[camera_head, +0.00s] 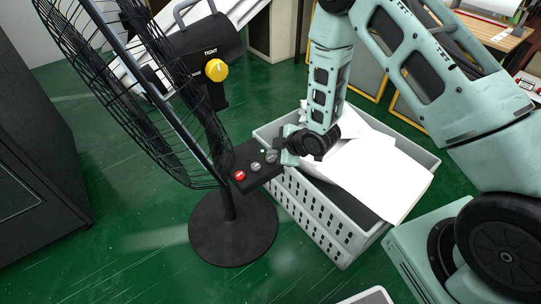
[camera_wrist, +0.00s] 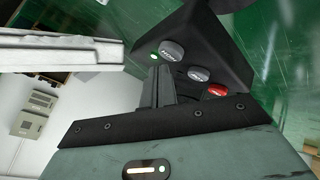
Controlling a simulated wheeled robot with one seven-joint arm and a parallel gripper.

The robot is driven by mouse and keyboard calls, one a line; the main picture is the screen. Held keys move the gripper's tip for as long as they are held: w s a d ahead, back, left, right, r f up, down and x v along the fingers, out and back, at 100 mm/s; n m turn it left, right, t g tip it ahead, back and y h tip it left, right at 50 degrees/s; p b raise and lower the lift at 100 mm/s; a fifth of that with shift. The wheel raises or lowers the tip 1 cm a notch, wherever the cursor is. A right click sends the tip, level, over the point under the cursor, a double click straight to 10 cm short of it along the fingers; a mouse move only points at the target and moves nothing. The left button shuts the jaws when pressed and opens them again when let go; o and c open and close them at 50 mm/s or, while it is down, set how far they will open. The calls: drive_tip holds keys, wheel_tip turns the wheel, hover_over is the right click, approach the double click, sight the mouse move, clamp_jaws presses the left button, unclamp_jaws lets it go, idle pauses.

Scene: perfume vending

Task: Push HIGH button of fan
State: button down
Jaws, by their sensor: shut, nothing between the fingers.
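A black standing fan (camera_head: 228,205) has a control box (camera_head: 247,165) on its pole. The box carries a red button (camera_head: 239,175), a grey middle button (camera_head: 255,168) and a grey end button (camera_head: 271,157) nearest my gripper. The end button's label in the wrist view (camera_wrist: 172,50) looks like HIGH but is small. A green light (camera_wrist: 154,56) glows beside it. My gripper (camera_head: 281,157) is shut and empty at that end of the box. In the wrist view its fingertips (camera_wrist: 162,70) sit right by the end button; I cannot tell whether they touch it.
A grey crate (camera_head: 335,250) with white sheets (camera_head: 375,170) stands right of the fan, below my arm. A dark cabinet (camera_head: 35,165) is at the left. The fan's wire cage (camera_head: 130,90) rises above the box. Green floor (camera_head: 130,240) is clear in front.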

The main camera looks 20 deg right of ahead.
sight(273, 159)
drive_tip(key=shift+r, duration=0.25)
drive_tip(key=shift+r+p, duration=1.8)
drive_tip(key=shift+r, duration=0.55)
drive_tip(key=shift+r, duration=0.1)
drive_tip(key=s+a+r+m+g+h, duration=0.1)
drive_tip(key=s+a+r+m+g, duration=0.1)
drive_tip(key=s+a+r, duration=0.4)
drive_tip(key=s+a+r+m+g+h, duration=0.15)
drive_tip(key=s+r, duration=0.25)
drive_tip(key=r, duration=0.4)
drive_tip(key=s+r+m+g, duration=0.1)
drive_tip(key=s+r, duration=0.3)
drive_tip(key=s, duration=0.3)
drive_tip(key=s+r+m+g+h, duration=0.1)
drive_tip(key=s+r+g, duration=0.15)
drive_tip(key=s, duration=0.45)
drive_tip(key=s+r+m+g, duration=0.15)
drive_tip(key=s+r, duration=0.25)
drive_tip(key=s, duration=0.4)
wheel_tip(273, 159, up, 16)
drive_tip(key=p, duration=1.5)
drive_tip(key=shift+s+d, duration=0.25)
drive_tip(key=shift+d, duration=0.05)
